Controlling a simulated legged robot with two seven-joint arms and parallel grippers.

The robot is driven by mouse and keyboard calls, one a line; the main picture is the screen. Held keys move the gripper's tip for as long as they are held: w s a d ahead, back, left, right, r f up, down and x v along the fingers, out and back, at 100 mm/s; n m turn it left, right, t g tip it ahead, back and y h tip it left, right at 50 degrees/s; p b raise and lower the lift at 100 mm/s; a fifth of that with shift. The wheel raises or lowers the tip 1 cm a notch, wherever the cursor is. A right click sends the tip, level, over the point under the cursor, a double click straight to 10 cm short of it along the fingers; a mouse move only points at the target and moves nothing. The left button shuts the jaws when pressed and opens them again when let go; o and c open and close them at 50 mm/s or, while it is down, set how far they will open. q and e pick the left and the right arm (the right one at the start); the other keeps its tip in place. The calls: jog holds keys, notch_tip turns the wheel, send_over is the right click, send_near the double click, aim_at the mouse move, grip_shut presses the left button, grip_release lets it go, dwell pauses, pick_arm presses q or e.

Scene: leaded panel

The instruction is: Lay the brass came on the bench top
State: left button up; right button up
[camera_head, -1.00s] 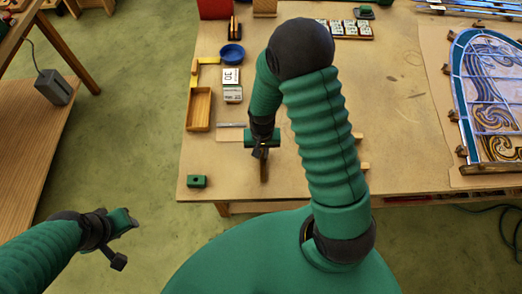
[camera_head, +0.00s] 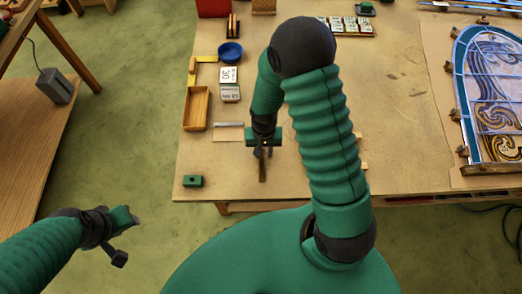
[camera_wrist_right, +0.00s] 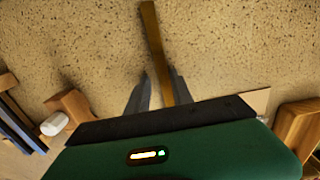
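The brass came (camera_head: 263,173) is a thin brownish-gold strip near the front edge of the bench top (camera_head: 330,105). In the right wrist view the came (camera_wrist_right: 153,38) runs from the top of the picture down between the fingers. It appears to lie on the bench. My right gripper (camera_head: 263,152) points down over its far end. Its two fingers are spread, one on each side of the came, with a gap clear on the left finger's side. My left gripper (camera_head: 124,236) hangs over the floor, away from the bench; its fingers are unclear.
A wooden tray (camera_head: 196,108), a blue bowl (camera_head: 231,52) and small white boxes (camera_head: 228,75) stand on the left. The leaded panel (camera_head: 490,100) lies at the right.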

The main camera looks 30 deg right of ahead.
jog(key=shift+o, duration=0.8)
jog(key=shift+d, duration=0.3)
jog(key=shift+w+a, duration=0.1)
jog(key=shift+a, duration=0.3)
pick_arm(q)
jog(key=shift+d, duration=0.25)
pick_arm(e)
jog(key=shift+d, duration=0.15)
pick_arm(q)
jog(key=shift+a, duration=0.15)
pick_arm(e)
jog(key=shift+f, duration=0.1)
jog(key=shift+o, duration=0.2)
jog(key=shift+o, duration=1.2)
jog(key=o, duration=0.5)
jog(key=shift+s, duration=0.2)
pick_arm(q)
jog(key=shift+s, duration=0.15)
